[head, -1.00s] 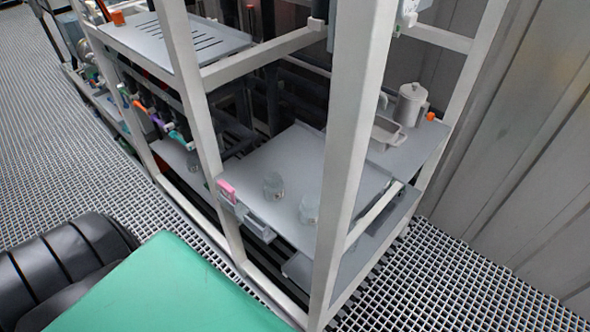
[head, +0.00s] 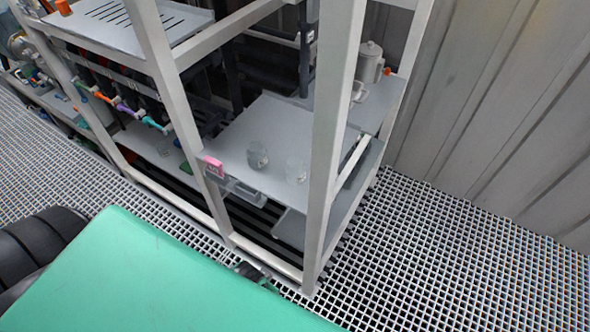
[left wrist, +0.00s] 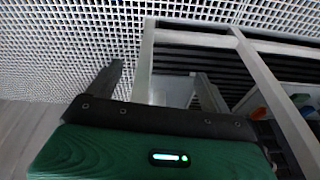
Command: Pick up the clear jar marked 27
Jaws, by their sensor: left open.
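Two clear jars stand upright on a grey shelf (head: 275,120) inside the white frame in the head view. One jar (head: 257,155) is farther left; the other jar (head: 296,171) is beside the front post. Their markings are too small to read, so I cannot tell which is 27. My left gripper (left wrist: 155,85) is open and empty in the left wrist view, its dark fingers spread toward the frame and floor grating. It is apart from both jars. I cannot make out the jars in that view. My right gripper is not in view.
White posts (head: 333,110) stand in front of the shelf. A pink label (head: 213,167) sits at its front left corner. A lidded metal pitcher (head: 370,62) stands behind on the right. Coloured valve handles (head: 150,122) are at left. Grating floor (head: 440,260) is clear at right.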

